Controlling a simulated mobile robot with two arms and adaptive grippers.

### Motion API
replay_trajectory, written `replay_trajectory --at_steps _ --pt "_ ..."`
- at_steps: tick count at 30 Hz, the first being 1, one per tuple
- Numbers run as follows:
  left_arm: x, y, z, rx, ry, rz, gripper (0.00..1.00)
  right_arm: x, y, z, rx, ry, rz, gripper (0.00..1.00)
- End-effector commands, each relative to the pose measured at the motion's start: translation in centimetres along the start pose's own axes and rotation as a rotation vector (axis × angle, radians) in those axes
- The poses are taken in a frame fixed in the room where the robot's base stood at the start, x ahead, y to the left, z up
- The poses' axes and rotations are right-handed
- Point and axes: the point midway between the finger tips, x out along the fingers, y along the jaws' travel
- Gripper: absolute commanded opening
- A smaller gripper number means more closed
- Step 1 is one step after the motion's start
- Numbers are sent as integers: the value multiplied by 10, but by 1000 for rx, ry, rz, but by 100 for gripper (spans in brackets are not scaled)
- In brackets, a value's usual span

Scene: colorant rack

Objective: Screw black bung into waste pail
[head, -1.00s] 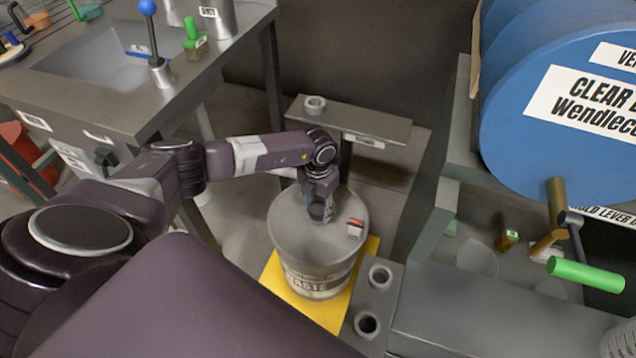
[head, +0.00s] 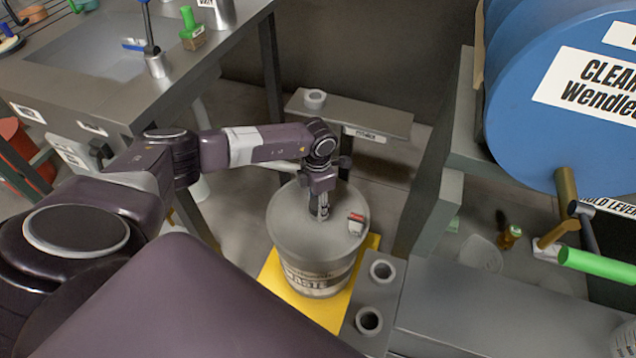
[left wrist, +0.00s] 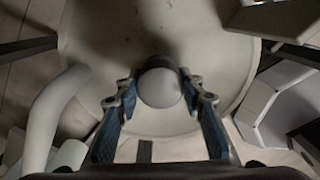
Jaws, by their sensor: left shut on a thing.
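The grey waste pail (head: 318,275), with a lid on top and "WASTE" lettering on its side, stands on a yellow mat (head: 374,243). My left gripper (head: 323,214) points down over the middle of the lid. The left wrist view shows its two fingers (left wrist: 160,92) closed around a round, smooth-topped piece (left wrist: 160,88), dark at its far edge, which I take for the bung. The pale lid (left wrist: 215,45) lies behind it. The gripper hides the bung in the head view, and I cannot tell whether it is seated in an opening. My right gripper is not in view.
A small red-and-white item (head: 356,221) lies on the lid, right of the gripper. A grey block with two round sockets (head: 378,303) stands at the pail's right front. A low shelf (head: 380,122) with a ring (head: 315,98) is behind. A blue drum (head: 560,110) is at right.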

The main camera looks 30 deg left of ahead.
Motion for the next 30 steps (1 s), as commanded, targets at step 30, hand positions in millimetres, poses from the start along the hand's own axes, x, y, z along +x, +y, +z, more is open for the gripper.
replay_trajectory --at_steps 30 --pt "0 3 2 511 -6 7 11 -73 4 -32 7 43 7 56"
